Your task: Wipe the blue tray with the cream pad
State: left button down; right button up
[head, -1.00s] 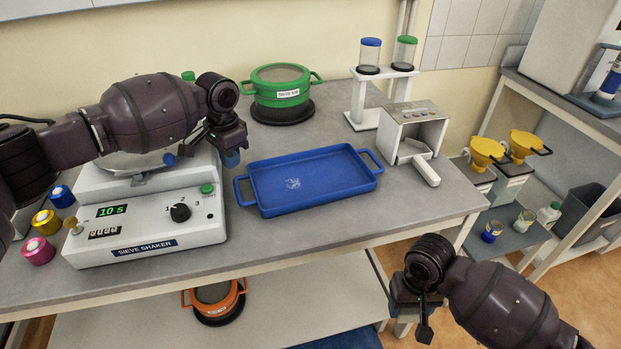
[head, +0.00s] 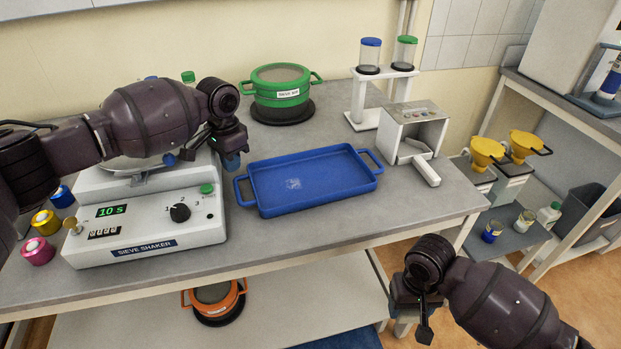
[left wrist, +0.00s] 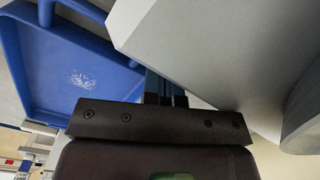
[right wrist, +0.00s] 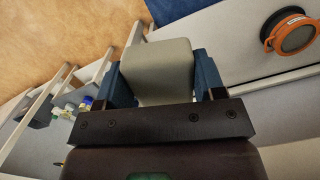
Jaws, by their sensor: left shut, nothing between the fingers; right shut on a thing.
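The blue tray (head: 313,182) lies on the grey bench with a pale, speckled smudge (head: 293,184) on its floor. It also shows at the left of the left wrist view (left wrist: 50,65). The cream pad (right wrist: 158,72) is between the blue fingers of my right gripper (right wrist: 160,85), which is shut on it. My left gripper (head: 232,160) is shut and empty, between the sieve shaker and the tray, apart from the tray.
The white sieve shaker (head: 150,225) stands left of the tray. A green sieve pot (head: 281,92) is behind it, and a white dispenser (head: 412,135) is to the right. An orange pot (head: 215,300) sits on the lower shelf. The bench front edge lies between my right gripper and the tray.

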jog(key=shift+t, duration=0.3)
jog(key=shift+w+r+p, duration=0.25)
jog(key=shift+r+p, duration=0.6)
jog(key=shift+r, duration=0.5)
jog(key=shift+w+r+p, duration=0.2)
jog(key=shift+r+p, duration=0.6)
jog(key=shift+r, duration=0.55)
pick_arm(q)
notch_tip(320, 180, up, 6)
pick_arm(e)
jog(key=shift+f, duration=0.1)
